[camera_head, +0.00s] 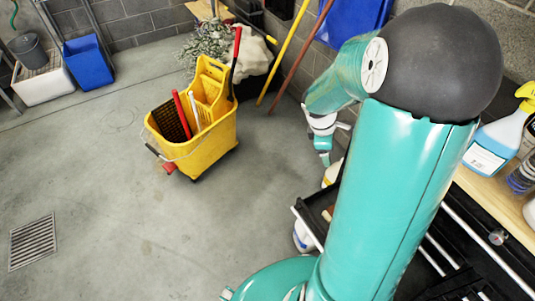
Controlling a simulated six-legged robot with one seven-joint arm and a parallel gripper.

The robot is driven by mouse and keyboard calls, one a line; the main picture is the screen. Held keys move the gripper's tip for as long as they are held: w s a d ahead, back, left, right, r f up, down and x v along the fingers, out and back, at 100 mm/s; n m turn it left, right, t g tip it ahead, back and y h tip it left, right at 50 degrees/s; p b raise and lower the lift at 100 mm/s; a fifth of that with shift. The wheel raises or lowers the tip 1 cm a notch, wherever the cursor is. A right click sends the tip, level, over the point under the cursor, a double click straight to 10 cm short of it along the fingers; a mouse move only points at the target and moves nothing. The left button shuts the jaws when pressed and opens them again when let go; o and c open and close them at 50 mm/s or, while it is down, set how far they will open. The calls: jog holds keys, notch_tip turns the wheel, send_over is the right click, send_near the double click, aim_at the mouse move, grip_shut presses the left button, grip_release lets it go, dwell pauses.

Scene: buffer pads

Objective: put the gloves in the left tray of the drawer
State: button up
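My gripper (324,158) hangs in the centre right of the head view, above and beside the drawer. It is small and partly turned away, so I cannot tell whether it is open or shut, or whether it holds anything. An open black drawer (309,230) with a light handle edge sticks out from a dark cabinet below my gripper. My arm covers most of it, and its left tray cannot be made out. A small tan-brown object (328,213) shows inside the drawer; I cannot tell what it is. I cannot make out any gloves.
A yellow mop bucket (205,145) stands on the open concrete floor. A white bottle (302,238) is near the drawer's outer edge. A spray bottle (495,135) stands on the wooden top (495,195) at right. Poles (303,50) lean on the back wall.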

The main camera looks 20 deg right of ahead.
jog(key=s+a+r+m+t+y, duration=0.2)
jog(key=s+a+r+m, duration=0.3)
jog(key=a+r, duration=0.5)
jog(key=s+a+r+m+t+y, duration=0.1)
jog(key=s+a+r+m+t, duration=0.2)
jog(key=a+r, duration=0.7)
jog(key=s+a+m, duration=0.2)
jog(key=a, duration=0.2)
jog(key=shift+s+a+m+t+y, duration=0.25)
jog(key=shift+s+m+t+y, duration=0.05)
jog(key=shift+m+y, duration=0.1)
jog(key=shift+s+d, duration=0.15)
